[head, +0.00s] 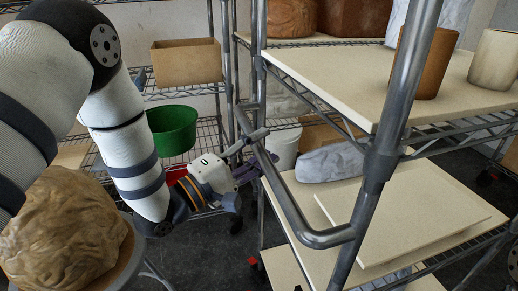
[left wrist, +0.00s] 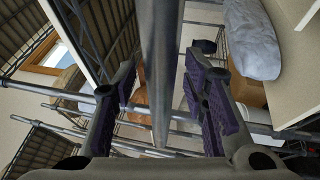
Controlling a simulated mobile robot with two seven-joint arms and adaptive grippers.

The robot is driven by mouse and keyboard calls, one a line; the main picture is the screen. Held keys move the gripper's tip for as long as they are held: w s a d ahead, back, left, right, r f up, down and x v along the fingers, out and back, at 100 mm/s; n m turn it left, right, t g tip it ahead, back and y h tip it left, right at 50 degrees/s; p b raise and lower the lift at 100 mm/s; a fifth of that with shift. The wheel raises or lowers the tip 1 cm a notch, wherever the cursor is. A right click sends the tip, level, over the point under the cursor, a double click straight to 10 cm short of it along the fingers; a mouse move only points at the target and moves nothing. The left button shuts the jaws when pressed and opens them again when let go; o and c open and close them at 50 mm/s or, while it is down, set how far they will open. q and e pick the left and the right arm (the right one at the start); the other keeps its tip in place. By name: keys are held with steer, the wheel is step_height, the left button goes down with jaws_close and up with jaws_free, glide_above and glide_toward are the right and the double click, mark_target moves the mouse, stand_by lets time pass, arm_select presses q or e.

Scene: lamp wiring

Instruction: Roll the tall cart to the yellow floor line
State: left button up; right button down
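The tall cart (head: 408,75) is a grey metal wire rack with cream shelf boards, close on the right in the head view. Its bent tube handle (head: 292,208) juts out toward me. My left gripper (head: 257,152) is at the upper part of this handle. In the left wrist view, the handle bar (left wrist: 159,50) runs between the two purple-padded fingers of the left gripper (left wrist: 158,68). Gaps show on both sides of the bar, so the fingers are open around it. My right gripper is in neither view. No yellow floor line is visible.
The cart carries a brown pot (head: 428,62), a pale pot (head: 494,60) and a grey wrapped lump (head: 330,163). Behind stands another rack with a cardboard box (head: 187,62) and a green bowl (head: 173,130). A clay lump (head: 62,232) sits on a stool at lower left.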

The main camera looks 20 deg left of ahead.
arm_select(q)
jaws_close()
